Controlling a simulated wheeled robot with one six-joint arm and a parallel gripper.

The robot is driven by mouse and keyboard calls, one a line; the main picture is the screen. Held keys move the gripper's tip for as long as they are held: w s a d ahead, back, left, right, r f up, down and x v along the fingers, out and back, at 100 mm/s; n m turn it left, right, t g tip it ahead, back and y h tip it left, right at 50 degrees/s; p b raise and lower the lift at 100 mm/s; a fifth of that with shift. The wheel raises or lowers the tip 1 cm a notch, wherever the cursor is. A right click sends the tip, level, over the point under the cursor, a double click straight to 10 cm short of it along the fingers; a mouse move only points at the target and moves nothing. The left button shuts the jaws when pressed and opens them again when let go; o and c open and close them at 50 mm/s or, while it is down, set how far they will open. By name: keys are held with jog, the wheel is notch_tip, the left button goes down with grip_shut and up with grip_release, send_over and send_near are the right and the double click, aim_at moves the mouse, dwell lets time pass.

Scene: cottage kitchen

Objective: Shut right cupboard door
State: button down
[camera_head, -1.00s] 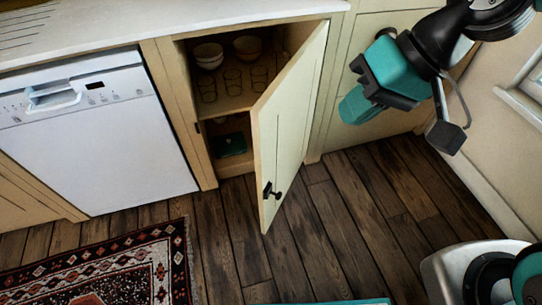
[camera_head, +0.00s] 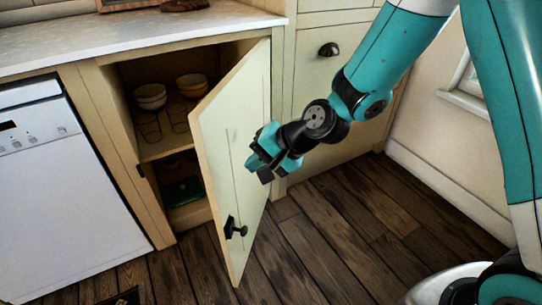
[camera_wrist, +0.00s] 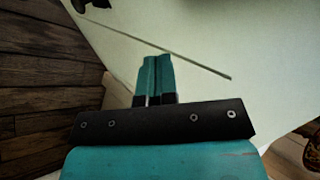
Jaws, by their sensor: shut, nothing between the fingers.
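The cream cupboard door (camera_head: 228,150) stands wide open, hinged on its right side, its outer face turned to the right. Its black knob (camera_head: 234,228) is low near the free edge. My gripper (camera_head: 254,162) is shut and empty, at the outer face of the door, above and to the right of the knob. In the wrist view my shut fingers (camera_wrist: 156,75) point at the pale door panel (camera_wrist: 215,45); I cannot tell whether they touch it. The open cupboard (camera_head: 155,152) shows behind the door.
Bowls (camera_head: 150,96) and glasses stand on the upper shelf inside, and a green item (camera_head: 182,192) lies below. A white dishwasher (camera_head: 65,190) is to the left. A closed panel with a dark pull (camera_head: 328,49) is to the right. The wooden floor (camera_head: 330,230) in front is clear.

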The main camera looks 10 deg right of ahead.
aim_at(222, 168)
jog(key=a, duration=0.1)
jog(key=w+a+f, duration=0.1)
jog(key=a, duration=0.1)
jog(key=shift+w+a+f, duration=0.25)
jog(key=shift+w+a, duration=0.55)
jog(key=shift+a, duration=0.2)
